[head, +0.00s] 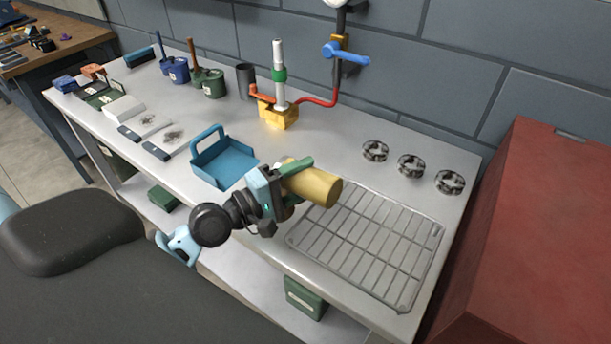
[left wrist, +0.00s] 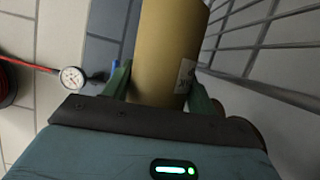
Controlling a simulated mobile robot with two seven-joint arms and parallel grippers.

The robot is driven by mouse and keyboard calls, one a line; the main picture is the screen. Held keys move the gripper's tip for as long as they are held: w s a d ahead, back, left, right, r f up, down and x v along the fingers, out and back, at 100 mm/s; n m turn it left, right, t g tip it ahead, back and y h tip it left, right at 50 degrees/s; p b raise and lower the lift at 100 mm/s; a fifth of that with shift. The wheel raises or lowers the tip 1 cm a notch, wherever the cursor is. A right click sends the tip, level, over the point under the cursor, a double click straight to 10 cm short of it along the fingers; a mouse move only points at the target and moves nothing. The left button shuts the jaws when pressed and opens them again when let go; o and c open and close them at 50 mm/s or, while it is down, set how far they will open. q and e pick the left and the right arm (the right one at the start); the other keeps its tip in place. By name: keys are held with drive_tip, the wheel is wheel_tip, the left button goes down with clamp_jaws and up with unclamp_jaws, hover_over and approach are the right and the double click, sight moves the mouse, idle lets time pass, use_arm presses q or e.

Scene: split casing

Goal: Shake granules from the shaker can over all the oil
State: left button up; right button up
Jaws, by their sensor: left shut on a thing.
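The shaker can is a plain yellow cylinder (head: 318,186) in the head view. My left gripper (head: 298,179) is shut on it, with green fingers on its two sides. The can is tilted well over, its free end pointing right, above the left end of a wire rack. In the left wrist view the can (left wrist: 165,50) stands between the green fingers (left wrist: 160,92), with a small white label low on its side. I cannot make out any oil or falling granules in either view. My right gripper is not in view.
The wire rack (head: 372,245) lies on the pale bench (head: 330,150). A blue tray (head: 226,163) stands left of the can. Several round metal parts (head: 411,165) lie behind the rack. A yellow-based fixture (head: 279,117) stands farther back. A red cabinet (head: 545,220) closes the right side.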

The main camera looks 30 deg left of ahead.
use_arm(q)
drive_tip(key=shift+f+n+b, duration=0.4)
drive_tip(key=shift+n+b, duration=0.05)
drive_tip(key=shift+n, duration=0.05)
drive_tip(key=shift+n+t, duration=0.3)
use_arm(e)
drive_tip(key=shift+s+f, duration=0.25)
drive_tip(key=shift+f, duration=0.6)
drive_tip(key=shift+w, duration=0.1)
use_arm(q)
drive_tip(key=shift+s, duration=0.1)
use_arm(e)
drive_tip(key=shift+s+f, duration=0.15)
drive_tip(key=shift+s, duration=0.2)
use_arm(q)
drive_tip(key=shift+s, duration=0.5)
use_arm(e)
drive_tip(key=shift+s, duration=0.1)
use_arm(q)
drive_tip(key=shift+w, duration=0.1)
drive_tip(key=shift+w, duration=0.55)
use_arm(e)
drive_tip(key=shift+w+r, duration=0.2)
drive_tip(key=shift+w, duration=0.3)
use_arm(q)
drive_tip(key=shift+s, duration=0.15)
